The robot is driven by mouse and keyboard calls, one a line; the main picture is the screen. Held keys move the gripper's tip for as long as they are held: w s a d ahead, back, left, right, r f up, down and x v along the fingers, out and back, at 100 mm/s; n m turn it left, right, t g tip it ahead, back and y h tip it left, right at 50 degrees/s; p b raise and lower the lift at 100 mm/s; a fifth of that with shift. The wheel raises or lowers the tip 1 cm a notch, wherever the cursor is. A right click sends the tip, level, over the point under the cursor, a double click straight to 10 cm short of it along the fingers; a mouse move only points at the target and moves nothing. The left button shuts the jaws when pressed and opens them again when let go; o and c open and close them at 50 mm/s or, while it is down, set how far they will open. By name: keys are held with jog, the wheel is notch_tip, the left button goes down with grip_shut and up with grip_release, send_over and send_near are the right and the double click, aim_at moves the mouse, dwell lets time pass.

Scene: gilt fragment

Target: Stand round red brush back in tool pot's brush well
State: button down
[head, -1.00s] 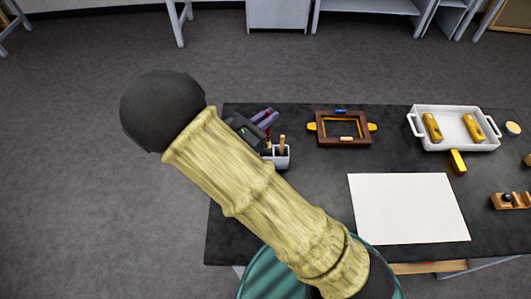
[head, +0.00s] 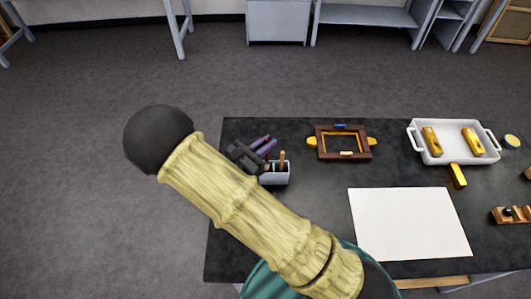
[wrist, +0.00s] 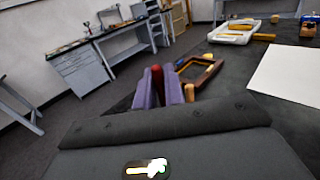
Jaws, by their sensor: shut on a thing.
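My gripper (head: 264,147) has purple fingers, shut on the round red brush (wrist: 157,76). In the wrist view the brush's dark red end shows between the fingers. In the head view the brush cannot be made out. The tool pot (head: 276,178) is a small pale pot near the table's left edge, with a wooden handle (head: 282,161) standing up in it. My gripper is just behind and left of the pot in the head view, apparently above the table. The brush well is not clearly visible, and my forearm and wrist hide part of the area.
A brown wooden frame (head: 318,145) lies right of the pot. A white sheet (head: 408,222) covers the middle. Dark table (head: 300,215) is bare between pot and sheet.

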jog(key=shift+f, duration=0.15)
jog(key=shift+f+p, duration=0.4)
jog(key=shift+f, duration=1.85)
jog(key=c, duration=1.5)
grip_release()
